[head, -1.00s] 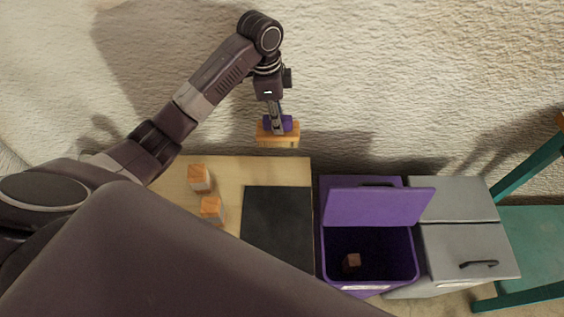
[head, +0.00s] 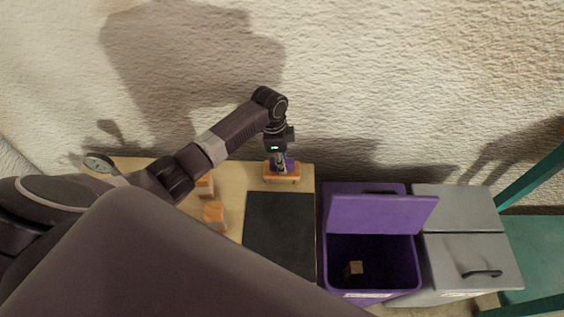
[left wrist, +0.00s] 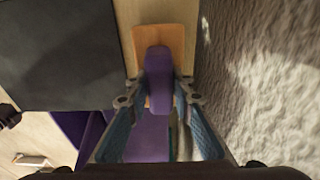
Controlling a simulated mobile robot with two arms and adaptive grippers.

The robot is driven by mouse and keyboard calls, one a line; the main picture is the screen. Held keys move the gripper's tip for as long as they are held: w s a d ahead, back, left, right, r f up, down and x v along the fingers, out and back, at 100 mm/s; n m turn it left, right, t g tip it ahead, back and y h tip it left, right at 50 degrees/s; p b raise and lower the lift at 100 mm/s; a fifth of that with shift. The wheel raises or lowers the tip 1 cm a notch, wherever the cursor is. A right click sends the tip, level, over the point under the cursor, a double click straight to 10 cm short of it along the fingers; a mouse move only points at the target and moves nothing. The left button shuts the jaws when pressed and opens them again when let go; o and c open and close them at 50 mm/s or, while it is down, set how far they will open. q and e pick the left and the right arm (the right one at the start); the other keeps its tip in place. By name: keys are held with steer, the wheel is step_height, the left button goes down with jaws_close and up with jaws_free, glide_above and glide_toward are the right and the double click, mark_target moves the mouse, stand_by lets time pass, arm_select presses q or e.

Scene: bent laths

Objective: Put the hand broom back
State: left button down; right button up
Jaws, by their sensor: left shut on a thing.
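The hand broom has a purple handle and an orange-brown wooden head (head: 282,179). My left gripper (head: 281,160) is shut on its purple handle, at the back edge of the wooden table (head: 230,170), close to the wall. In the left wrist view the purple handle (left wrist: 158,70) is between the two fingers (left wrist: 160,98), with the wooden head (left wrist: 160,36) beneath and beyond it. I cannot tell whether the head touches the table. My right gripper is not in view.
Wooden blocks (head: 214,215) sit to the left, partly behind my arm.

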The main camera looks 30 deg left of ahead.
arm_select(q)
steer(key=c, duration=1.9)
jaws_free()
steer(key=shift+o, duration=1.1)
step_height(320, 180, up, 12)
steer(key=a, duration=0.1)
steer(key=shift+s+a, duration=0.15)
steer(key=shift+s, duration=0.15)
steer(key=shift+r, duration=0.15)
